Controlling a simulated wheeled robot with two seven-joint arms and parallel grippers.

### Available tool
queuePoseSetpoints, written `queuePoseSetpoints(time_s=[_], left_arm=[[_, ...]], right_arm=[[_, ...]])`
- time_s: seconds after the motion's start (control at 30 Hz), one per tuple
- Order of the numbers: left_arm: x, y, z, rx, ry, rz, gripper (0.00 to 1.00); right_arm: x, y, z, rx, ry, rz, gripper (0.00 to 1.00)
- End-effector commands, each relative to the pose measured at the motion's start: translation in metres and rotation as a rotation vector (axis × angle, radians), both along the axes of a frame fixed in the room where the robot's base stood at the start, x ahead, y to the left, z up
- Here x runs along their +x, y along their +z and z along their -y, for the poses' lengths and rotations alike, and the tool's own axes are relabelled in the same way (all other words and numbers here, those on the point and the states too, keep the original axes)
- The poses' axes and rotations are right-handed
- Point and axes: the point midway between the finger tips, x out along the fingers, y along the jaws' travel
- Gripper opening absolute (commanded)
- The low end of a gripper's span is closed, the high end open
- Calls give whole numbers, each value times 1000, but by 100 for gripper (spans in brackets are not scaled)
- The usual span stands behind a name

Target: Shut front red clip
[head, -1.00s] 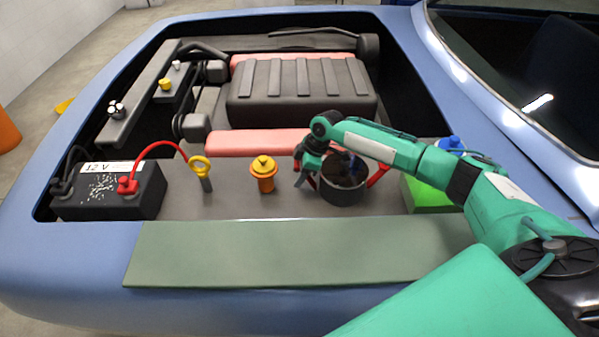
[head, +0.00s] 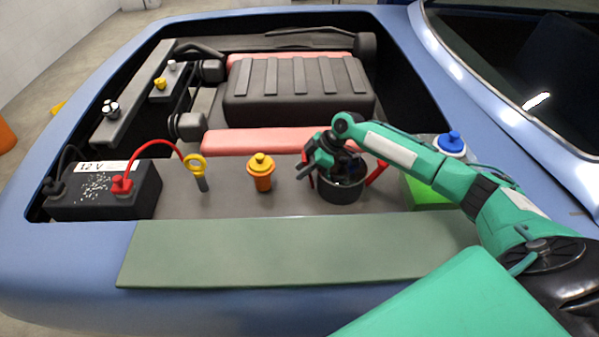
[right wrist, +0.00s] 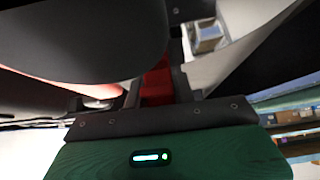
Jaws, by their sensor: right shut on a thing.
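A round dark pot-shaped housing (head: 342,193) stands in the engine bay, with a red clip on each side. The front red clip (head: 306,172) is on its left side, nearly upright and partly hidden by my right gripper. The other red clip (head: 377,172) leans outward on the right side. My right gripper (head: 308,170) is at the housing's left rim, shut on the front clip. In the right wrist view, the red clip (right wrist: 157,86) shows between the dark fingers, beside the large rounded dark housing (right wrist: 85,35). My left gripper is out of view.
An orange capped bottle (head: 261,175) and a yellow-ringed dipstick (head: 197,168) stand left of the housing. A black battery (head: 105,200) is farther left. A green box (head: 427,194) and blue-capped reservoir (head: 450,145) sit to the right. A grey-green mat (head: 290,252) covers the near fender.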

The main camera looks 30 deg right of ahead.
Motion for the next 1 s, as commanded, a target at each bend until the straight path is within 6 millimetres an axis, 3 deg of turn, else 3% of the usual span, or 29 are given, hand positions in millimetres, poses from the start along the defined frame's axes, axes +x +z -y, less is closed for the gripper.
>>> queuePoseSetpoints(time_s=[0.4,0.97,1.0], left_arm=[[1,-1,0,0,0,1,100],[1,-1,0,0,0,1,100],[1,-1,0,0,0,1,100]], right_arm=[[-6,6,17,-9,-3,-3,0],[-6,9,21,-10,-6,1,0],[-6,9,21,-11,-6,1,31]])
